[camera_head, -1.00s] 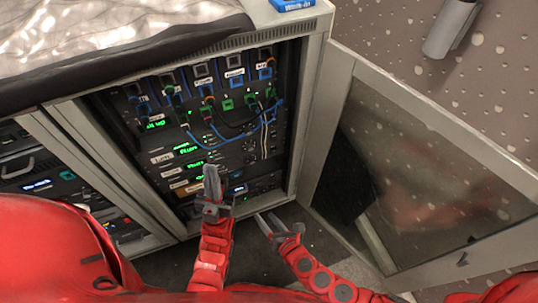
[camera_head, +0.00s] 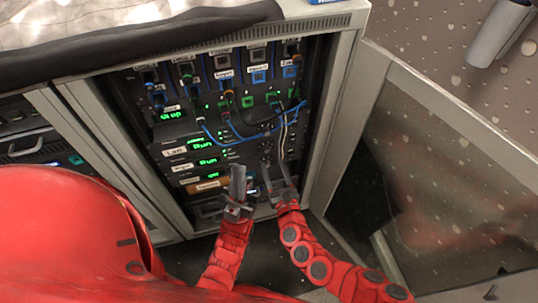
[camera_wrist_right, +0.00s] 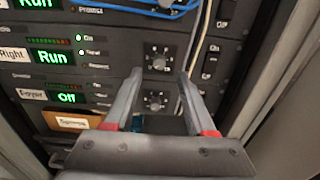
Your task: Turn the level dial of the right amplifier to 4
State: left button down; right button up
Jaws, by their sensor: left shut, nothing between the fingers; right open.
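The right amplifier (camera_wrist_right: 105,55) carries a white "Right" label and a green "Run" display in the right wrist view. Its level dial (camera_wrist_right: 160,56) is a small dark knob in a marked square; its setting is too small to read. My right gripper (camera_wrist_right: 159,74) is open. Its fingertips are just below that dial in the picture, one on each side, with nothing between them; contact cannot be told. In the head view, the right gripper (camera_head: 275,172) is at the lower right of the rack. My left gripper (camera_head: 237,172) is shut and empty, to its left.
Blue and white cables (camera_head: 285,135) hang close to the right gripper. The cabinet's right frame (camera_head: 335,120) and open glass door (camera_head: 430,170) stand to the right.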

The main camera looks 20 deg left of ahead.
aim_at(267, 151)
jog(key=b+x, duration=0.1)
jog(key=x, duration=0.4)
jog(key=shift+w+a, duration=0.1)
jog(key=shift+a, duration=0.05)
grip_shut()
